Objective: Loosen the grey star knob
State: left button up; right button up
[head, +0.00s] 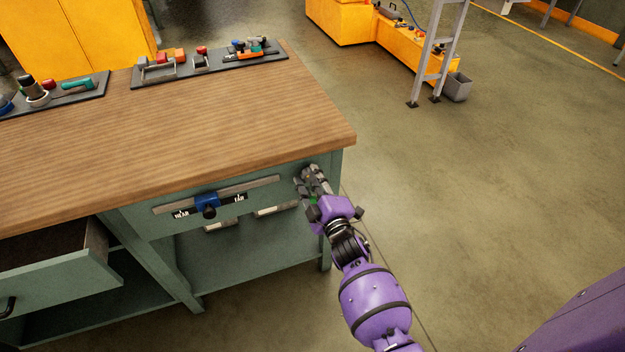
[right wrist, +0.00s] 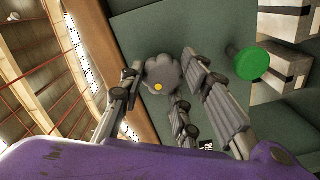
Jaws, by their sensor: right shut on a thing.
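The grey star knob (right wrist: 163,72) is in the right wrist view, a lobed grey disc with a yellow dot, on the green panel of the workbench. My right gripper (right wrist: 160,85) is around it, with fingers on both sides, shut on the knob. In the head view my right gripper (head: 308,178) is at the right end of the bench front, and it hides the knob there. My left gripper is not in view.
A green round knob (right wrist: 252,64) is close beside my right gripper. A blue slider (head: 207,203) sits on a metal rail on the bench front. An open drawer (head: 60,280) juts out at the left. Tool trays lie on the wooden top (head: 200,120).

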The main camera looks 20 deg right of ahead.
jog(key=shift+w+d+r, duration=0.1)
jog(key=shift+w+r, duration=0.15)
jog(key=shift+r, duration=0.35)
jog(key=o, duration=0.9)
jog(key=shift+o, duration=1)
jog(key=shift+f, duration=0.3)
jog(key=shift+s, duration=0.1)
jog(key=s, duration=1.1)
jog(key=shift+s+d, duration=0.15)
jog(key=shift+s, duration=0.25)
